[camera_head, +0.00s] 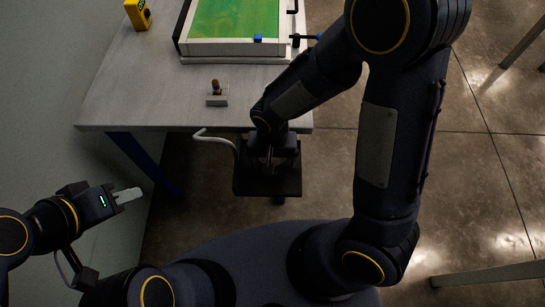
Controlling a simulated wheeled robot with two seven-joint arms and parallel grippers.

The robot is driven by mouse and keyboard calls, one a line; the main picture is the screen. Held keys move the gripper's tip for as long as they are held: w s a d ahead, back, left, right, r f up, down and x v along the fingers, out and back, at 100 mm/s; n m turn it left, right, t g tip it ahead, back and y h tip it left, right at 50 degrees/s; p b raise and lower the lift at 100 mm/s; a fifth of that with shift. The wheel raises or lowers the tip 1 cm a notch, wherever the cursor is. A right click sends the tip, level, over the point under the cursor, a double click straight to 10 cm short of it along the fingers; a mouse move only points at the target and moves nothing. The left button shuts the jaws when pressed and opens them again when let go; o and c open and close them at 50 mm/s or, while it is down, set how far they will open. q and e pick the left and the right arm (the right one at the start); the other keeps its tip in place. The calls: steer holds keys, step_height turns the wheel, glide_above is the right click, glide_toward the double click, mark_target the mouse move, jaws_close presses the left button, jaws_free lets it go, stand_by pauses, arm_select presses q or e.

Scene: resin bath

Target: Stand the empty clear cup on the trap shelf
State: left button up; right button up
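The trap shelf appears to be the dark square plate (270,187) below the table's front edge, with a pale bent hose beside it. My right gripper (268,165) points down over this plate; its fingers are dark and mostly hidden by the wrist. I cannot make out the clear cup, and cannot tell whether it is in or under the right gripper. My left gripper (128,195) is off to the left, away from the shelf, with pale fingertips pointing right. Its fingers overlap in this view, so any gap is hidden. Nothing shows at its tips.
The pale table (150,95) carries a framed bath (235,20) with green liquid, a yellow device (138,13) and a small grey holder (217,98) with an orange-brown top. A wall is at left. Open floor lies to the right, with other furniture legs at the edge.

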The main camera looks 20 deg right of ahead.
steer(key=shift+r, duration=0.25)
step_height(320, 180, up, 12)
steer(key=p, duration=0.2)
steer(key=s+d+r+n+t+y, duration=0.1)
steer(key=s+d+r+t+y, duration=0.2)
steer(key=s+d+r, duration=0.6)
steer(key=s+d+t, duration=0.1)
steer(key=d+t, duration=0.1)
steer(key=shift+s+n+t+y, duration=0.2)
steer(key=shift+n+t+y, duration=0.1)
steer(key=shift+y, duration=0.1)
step_height(320, 180, up, 3)
steer(key=p, duration=0.3)
